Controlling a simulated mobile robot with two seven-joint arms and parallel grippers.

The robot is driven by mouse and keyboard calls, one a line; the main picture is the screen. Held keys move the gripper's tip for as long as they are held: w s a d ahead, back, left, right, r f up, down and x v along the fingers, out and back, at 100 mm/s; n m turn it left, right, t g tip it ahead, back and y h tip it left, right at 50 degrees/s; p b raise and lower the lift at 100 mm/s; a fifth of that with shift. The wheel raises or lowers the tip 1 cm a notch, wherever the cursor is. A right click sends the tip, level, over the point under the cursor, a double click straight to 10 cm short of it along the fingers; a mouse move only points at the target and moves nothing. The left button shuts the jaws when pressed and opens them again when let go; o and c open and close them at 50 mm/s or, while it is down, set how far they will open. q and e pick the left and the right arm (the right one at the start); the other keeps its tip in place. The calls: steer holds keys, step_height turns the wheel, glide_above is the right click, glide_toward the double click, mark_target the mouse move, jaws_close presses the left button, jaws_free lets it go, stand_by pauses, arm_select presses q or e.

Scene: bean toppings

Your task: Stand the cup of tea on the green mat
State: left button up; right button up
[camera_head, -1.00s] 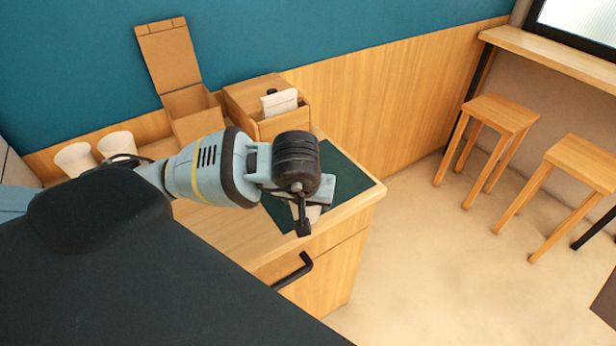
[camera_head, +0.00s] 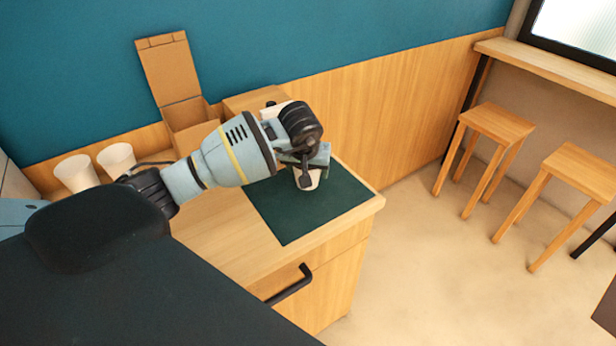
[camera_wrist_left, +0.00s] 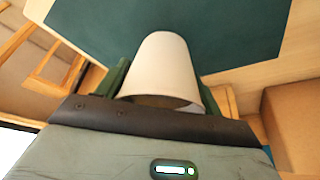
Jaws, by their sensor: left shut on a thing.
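The green mat (camera_head: 282,215) lies flat on the wooden counter, near its right end. My left gripper (camera_head: 308,178) is over the back part of the mat, shut on a white cup (camera_head: 312,182) that is mostly hidden behind the gripper. In the left wrist view the cup (camera_wrist_left: 165,65) sits between the fingers with the green mat (camera_wrist_left: 225,35) beyond it. I cannot tell whether the cup touches the mat. The tea inside is not visible. My right gripper is out of view.
Two white cups (camera_head: 117,160) stand at the counter's left. An open cardboard box (camera_head: 172,75) and a wooden box (camera_head: 250,98) stand along the wall. The front of the mat is clear. The counter ends at a right edge (camera_head: 372,206), with stools (camera_head: 497,122) beyond.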

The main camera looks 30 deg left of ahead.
arm_select(q)
steer(key=shift+w+a, duration=0.15)
steer(key=shift+w, duration=0.15)
step_height(320, 180, down, 3)
steer(key=shift+f, duration=0.2)
steer(key=shift+f, duration=0.2)
steer(key=o, duration=1.1)
steer(key=shift+c, duration=0.2)
